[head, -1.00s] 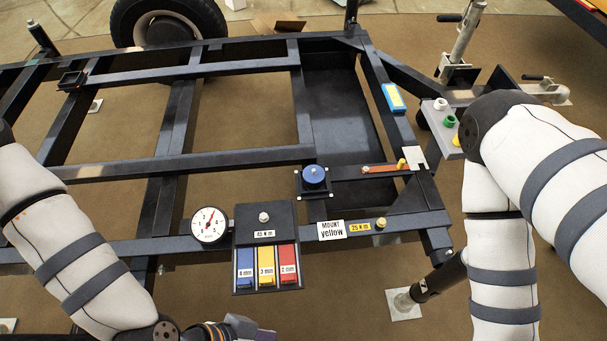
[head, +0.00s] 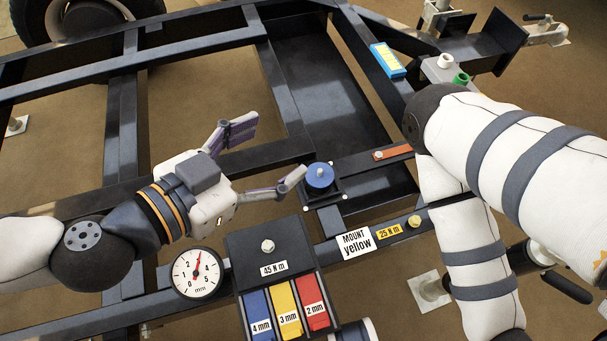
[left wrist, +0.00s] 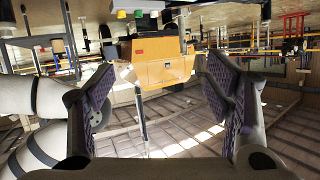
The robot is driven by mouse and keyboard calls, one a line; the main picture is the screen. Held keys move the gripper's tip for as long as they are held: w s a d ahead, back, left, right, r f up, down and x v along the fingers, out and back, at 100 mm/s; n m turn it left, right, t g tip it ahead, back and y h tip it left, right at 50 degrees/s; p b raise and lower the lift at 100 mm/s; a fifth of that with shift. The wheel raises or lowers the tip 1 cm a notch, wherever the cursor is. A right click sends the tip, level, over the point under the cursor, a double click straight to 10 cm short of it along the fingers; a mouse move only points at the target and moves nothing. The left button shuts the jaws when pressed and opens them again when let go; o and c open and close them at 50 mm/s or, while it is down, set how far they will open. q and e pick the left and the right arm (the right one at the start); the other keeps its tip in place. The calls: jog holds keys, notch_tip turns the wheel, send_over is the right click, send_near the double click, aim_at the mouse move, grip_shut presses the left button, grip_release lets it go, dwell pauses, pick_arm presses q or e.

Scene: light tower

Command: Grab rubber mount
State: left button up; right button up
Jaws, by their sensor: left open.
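A white rubber mount (head: 445,61) and a green rubber mount (head: 461,79) stand on a grey tray (head: 436,72) at the upper right, partly behind my right arm. A label (head: 355,243) on the trailer frame reads "MOUNT yellow". My left gripper (head: 265,155) is open and empty above the frame, with its lower finger close to a blue round part (head: 319,176) in a black bracket. Its spread fingers also show in the left wrist view (left wrist: 160,110), with nothing between them. My right gripper is out of view.
The black trailer frame (head: 185,65) spans the view. A gauge (head: 196,273), a box (head: 262,243) with blue, yellow and red strips, and a blue-yellow block (head: 388,60) sit on it. My right arm covers much of the right side.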

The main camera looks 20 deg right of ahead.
pick_arm(q)
jog(key=g+b, duration=0.1)
jog(key=b, duration=0.8)
send_near(318, 174)
jog(key=shift+n, duration=0.4)
jog(key=b+x, duration=0.3)
jog(key=x, duration=0.6)
jog(key=shift+w+d+f+b, duration=0.15)
jog(key=shift+d+f+b, duration=0.1)
jog(key=shift+f+b, duration=0.1)
jog(key=shift+w+d, duration=0.2)
jog(key=shift+d, duration=0.1)
jog(key=shift+r, duration=0.1)
jog(key=c, duration=1.4)
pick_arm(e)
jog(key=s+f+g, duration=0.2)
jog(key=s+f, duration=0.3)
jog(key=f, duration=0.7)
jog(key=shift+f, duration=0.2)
